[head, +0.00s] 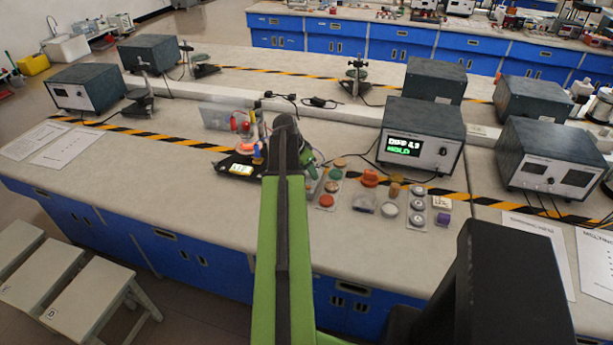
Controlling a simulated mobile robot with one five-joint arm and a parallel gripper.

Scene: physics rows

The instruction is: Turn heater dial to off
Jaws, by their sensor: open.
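My arm reaches forward over the bench, and my gripper (308,160) shows only in part beside its dark far end. It is open; its fingertips are mostly hidden and I see nothing held. Just left of it is a low black device (232,163) with a small lit display and red and orange parts on it. A dark box unit (424,135) stands to the right, its lit screen showing a reading and "HOLD". A small round knob (442,151) is on its front, apart from my gripper. I cannot tell which control is the heater dial.
Several coloured buttons and round parts, including a red one (326,201), lie right of my arm. A grey strip with round knobs (417,212) is beside them. More dark box units (548,160) stand at right. The bench (130,185) is clear at front left.

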